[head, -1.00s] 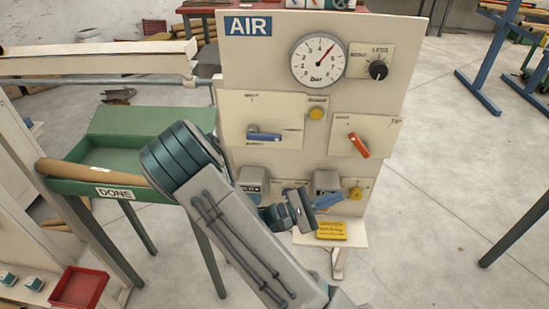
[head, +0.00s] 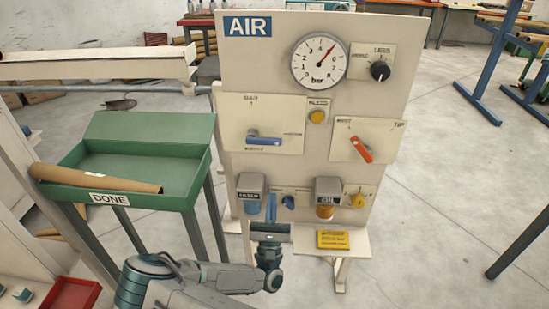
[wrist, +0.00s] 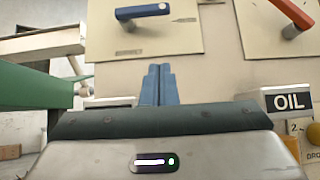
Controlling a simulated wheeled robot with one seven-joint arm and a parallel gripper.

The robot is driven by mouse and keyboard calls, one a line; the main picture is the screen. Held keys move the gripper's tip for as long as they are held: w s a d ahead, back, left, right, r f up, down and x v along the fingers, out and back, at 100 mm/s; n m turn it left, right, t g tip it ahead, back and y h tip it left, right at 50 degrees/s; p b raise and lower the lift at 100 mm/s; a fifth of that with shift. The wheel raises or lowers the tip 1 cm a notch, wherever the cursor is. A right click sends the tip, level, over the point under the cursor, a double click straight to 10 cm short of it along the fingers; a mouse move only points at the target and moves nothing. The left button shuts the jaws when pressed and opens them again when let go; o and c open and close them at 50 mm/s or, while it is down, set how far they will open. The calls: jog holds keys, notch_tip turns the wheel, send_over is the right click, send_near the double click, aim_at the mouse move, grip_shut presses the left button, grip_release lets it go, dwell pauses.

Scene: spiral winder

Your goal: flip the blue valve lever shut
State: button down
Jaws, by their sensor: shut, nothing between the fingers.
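The blue valve lever (head: 264,141) lies about horizontal on the left plate of the AIR panel, its pivot at its left end. It also shows at the top of the wrist view (wrist: 142,11). My gripper (head: 271,208) is low in front of the panel, fingers pointing up, below the lever and apart from it. In the wrist view its two blue fingers (wrist: 158,84) are together with nothing between them. The plate's printed labels are too small to read surely.
A red lever (head: 361,149) sits tilted on the right plate. A gauge (head: 319,62) and black knob (head: 380,71) are above. A green tray (head: 190,170) stands left.

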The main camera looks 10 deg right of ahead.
aim_at(264, 141)
jog(key=shift+s+a+r+x, duration=0.1)
jog(key=shift+s+r+x, duration=0.25)
jog(key=shift+x, duration=1.8)
jog(key=shift+s+a+r+x, duration=0.1)
jog(key=shift+s+r+x, duration=0.25)
jog(key=shift+x, duration=1.8)
jog(key=shift+s+a+r+x, duration=0.1)
jog(key=shift+s+r+x, duration=0.25)
jog(key=shift+x, duration=1.75)
jog(key=shift+w, duration=0.1)
jog(key=shift+d+p, duration=0.15)
jog(key=shift+p, duration=0.15)
